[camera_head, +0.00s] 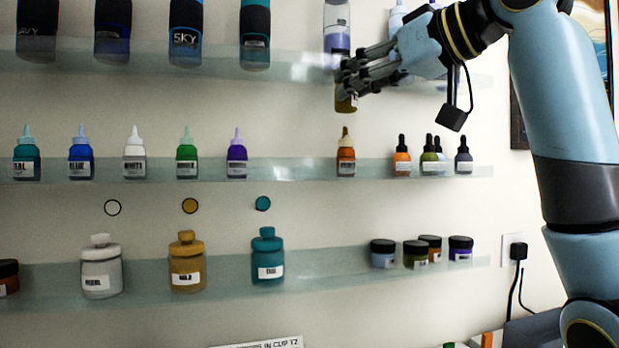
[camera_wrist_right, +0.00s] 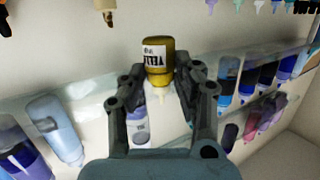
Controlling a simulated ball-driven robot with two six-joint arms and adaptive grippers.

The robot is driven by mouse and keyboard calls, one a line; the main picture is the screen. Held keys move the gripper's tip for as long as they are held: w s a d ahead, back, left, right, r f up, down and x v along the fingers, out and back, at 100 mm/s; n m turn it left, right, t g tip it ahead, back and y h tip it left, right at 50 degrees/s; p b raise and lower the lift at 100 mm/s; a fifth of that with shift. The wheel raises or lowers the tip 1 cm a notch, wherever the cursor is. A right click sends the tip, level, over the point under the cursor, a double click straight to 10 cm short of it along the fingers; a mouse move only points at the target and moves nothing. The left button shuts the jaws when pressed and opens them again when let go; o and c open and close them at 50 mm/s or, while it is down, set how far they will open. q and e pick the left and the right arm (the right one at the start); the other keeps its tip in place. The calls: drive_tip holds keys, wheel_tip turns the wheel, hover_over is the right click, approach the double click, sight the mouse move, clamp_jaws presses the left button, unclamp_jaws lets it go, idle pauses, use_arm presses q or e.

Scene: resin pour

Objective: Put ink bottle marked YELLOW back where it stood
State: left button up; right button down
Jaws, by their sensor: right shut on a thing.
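The yellow ink bottle (camera_wrist_right: 158,48) is held between the fingers of my right gripper (camera_wrist_right: 159,75) in the wrist view. Its dark yellow body and white label show; the label's readable letters look like part of YELLOW. In the head view the bottle (camera_head: 346,104) shows just below the fingers of my right gripper (camera_head: 352,80), mostly hidden by them. The gripper is in front of the wall, between the top shelf and the middle shelf (camera_head: 290,173). A bare stretch of that shelf lies between a purple bottle (camera_head: 237,157) and a brown-orange bottle (camera_head: 346,158). My left gripper is out of view.
Several nozzle bottles, such as a green one (camera_head: 187,157), stand left on the middle shelf; dropper bottles (camera_head: 402,160) stand right. The top shelf (camera_head: 290,68) holds large bottles, including a purple one (camera_head: 337,30) behind the gripper. The lower shelf (camera_head: 335,277) holds bottles and jars.

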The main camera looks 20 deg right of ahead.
drive_tip(key=shift+w+a, duration=0.35)
drive_tip(key=shift+a, duration=0.25)
drive_tip(key=shift+w+a, duration=0.35)
drive_tip(key=shift+a, duration=0.25)
drive_tip(key=w+a+f, duration=0.1)
drive_tip(key=w, duration=0.1)
drive_tip(key=w+a+f+p, duration=0.1)
drive_tip(key=w+a+f, duration=0.3)
drive_tip(key=shift+w, duration=0.4)
drive_tip(key=shift+w+a+f, duration=0.1)
drive_tip(key=shift+w+f, duration=0.1)
drive_tip(key=shift+f, duration=0.1)
wheel_tip(320, 180, down, 3)
drive_tip(key=shift+f+p, duration=0.2)
drive_tip(key=shift+p, duration=0.2)
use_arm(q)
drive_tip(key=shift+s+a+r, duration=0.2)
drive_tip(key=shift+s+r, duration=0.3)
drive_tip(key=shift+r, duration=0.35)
use_arm(e)
drive_tip(key=shift+f, duration=0.25)
drive_tip(key=shift+f, duration=0.1)
